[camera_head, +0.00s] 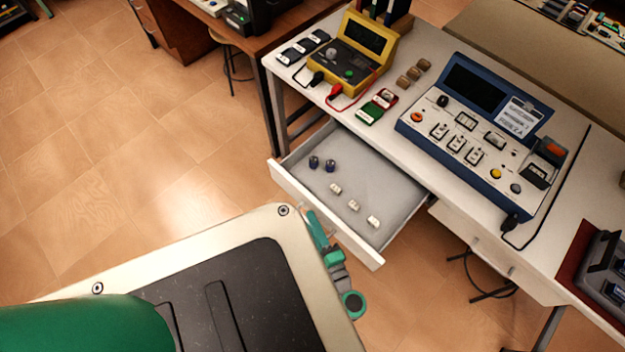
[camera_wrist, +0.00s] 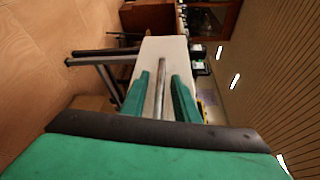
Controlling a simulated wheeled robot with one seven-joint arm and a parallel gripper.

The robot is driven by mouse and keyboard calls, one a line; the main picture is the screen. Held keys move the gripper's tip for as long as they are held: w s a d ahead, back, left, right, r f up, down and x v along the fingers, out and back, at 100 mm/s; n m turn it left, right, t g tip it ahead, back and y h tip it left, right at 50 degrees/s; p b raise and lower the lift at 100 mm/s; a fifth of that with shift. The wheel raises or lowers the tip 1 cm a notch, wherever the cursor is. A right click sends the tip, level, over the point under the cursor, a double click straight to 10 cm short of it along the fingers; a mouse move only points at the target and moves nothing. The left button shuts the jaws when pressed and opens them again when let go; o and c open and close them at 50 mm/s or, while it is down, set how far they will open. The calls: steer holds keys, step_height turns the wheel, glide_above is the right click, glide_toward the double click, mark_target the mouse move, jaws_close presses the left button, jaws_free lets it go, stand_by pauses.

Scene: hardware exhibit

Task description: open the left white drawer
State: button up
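The left white drawer (camera_head: 305,201) is pulled well out from under the white table in the head view. Its grey floor shows, with two dark blue cylindrical parts (camera_head: 322,163) and three small white parts (camera_head: 354,206) inside. My gripper (camera_head: 318,232) is at the outer side of the drawer front, near its middle, with green fingers partly hidden by my body. In the wrist view the two green fingers (camera_wrist: 162,76) stand apart, with a thin grey bar (camera_wrist: 160,88) between them and visible gaps beside it. Contact with the drawer is not clear.
The white table (camera_head: 405,95) holds a yellow meter (camera_head: 362,50) and a blue-framed console (camera_head: 480,125). A second white drawer (camera_head: 485,248) is shut at the right. A brown desk (camera_head: 275,40) stands behind. Tiled floor at the left is clear.

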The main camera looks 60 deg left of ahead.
steer(key=shift+d, duration=0.1)
steer(key=d, duration=1)
steer(key=shift+d+r, duration=0.3)
steer(key=shift+r, duration=0.15)
steer(key=shift+s, duration=0.1)
